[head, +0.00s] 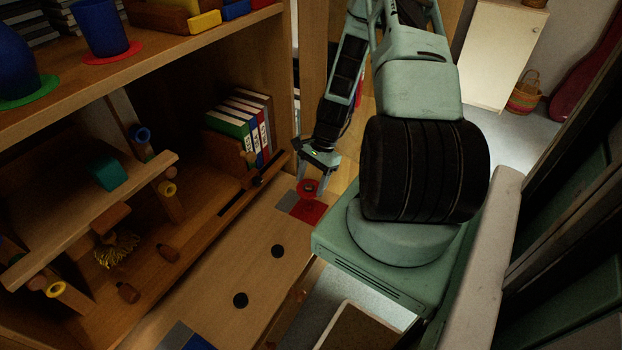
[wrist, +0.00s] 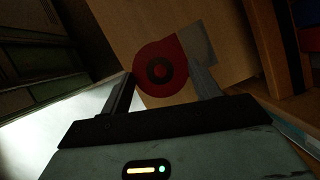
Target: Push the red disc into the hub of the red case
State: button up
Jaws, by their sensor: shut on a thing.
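The red disc (head: 309,187), with a dark round centre, is between the fingers of my gripper (head: 315,183), at the far end of the wooden bench top. The wrist view also shows the disc (wrist: 171,87) between the fingertips (wrist: 165,84), which are on its two sides. The red case lies flat there, with a red square part (head: 308,212) and a grey part (head: 286,202). The grey part also shows in the wrist view (wrist: 197,42). The disc overlaps the case in view and hides its hub. I cannot tell whether disc and case touch.
A shelf unit (head: 150,75) with books (head: 240,125) stands at the left, close to my gripper. Two dark round spots (head: 278,251) mark the bench top (head: 225,265). A blue and grey case (head: 185,336) lies at its near end. The middle is otherwise clear.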

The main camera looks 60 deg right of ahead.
aim_at(309, 205)
jog(key=shift+f+b, duration=1.8)
jog(key=shift+f, duration=1.2)
jog(key=shift+p, duration=0.35)
jog(key=shift+f+b, duration=0.35)
jog(key=shift+f, duration=0.6)
dwell(0.6)
jog(key=o, duration=1)
jog(key=shift+o, duration=0.2)
